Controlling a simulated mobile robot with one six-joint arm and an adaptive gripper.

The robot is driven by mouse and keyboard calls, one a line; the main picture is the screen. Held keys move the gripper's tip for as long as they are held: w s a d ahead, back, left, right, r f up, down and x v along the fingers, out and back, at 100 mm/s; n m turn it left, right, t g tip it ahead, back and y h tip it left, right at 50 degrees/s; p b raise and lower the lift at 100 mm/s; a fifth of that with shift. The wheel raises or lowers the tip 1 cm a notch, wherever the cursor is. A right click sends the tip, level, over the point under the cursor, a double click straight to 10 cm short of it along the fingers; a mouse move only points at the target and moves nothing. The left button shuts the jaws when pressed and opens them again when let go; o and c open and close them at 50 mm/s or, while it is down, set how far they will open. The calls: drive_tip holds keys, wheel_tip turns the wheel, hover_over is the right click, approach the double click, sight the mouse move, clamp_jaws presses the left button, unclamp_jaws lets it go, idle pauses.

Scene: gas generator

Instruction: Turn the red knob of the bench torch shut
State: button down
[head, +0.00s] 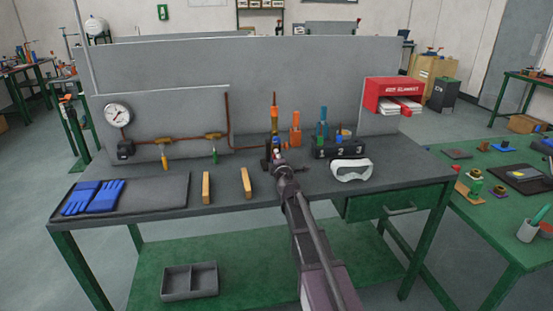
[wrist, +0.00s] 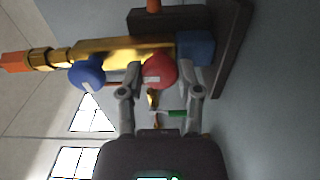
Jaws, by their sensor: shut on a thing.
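The bench torch (wrist: 120,52) has a brass body with an orange tip, and lies sideways across the upper wrist view. Its red knob (wrist: 159,71) is round with a pale mark and sits between my fingertips. A blue knob (wrist: 87,75) is to its left, outside the fingers. My gripper (wrist: 161,76) is shut on the red knob, one finger on each side. In the head view the torch (head: 274,121) stands upright at the back of the bench, and my gripper (head: 280,162) reaches its lower part. My gripper hides the red knob's grip there.
The grey bench (head: 225,200) holds blue gloves (head: 92,198), two wooden blocks (head: 206,188), white goggles (head: 351,170) and a numbered black rack (head: 338,151). A panel with a gauge (head: 118,115) and copper pipe stands behind. A red box (head: 394,94) is at the back right.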

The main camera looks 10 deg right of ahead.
drive_tip(key=shift+w, duration=0.1)
drive_tip(key=shift+c, duration=1.5)
unclamp_jaws()
drive_tip(key=shift+s, duration=0.2)
drive_tip(key=s, duration=1.1)
drive_tip(key=shift+s, duration=0.4)
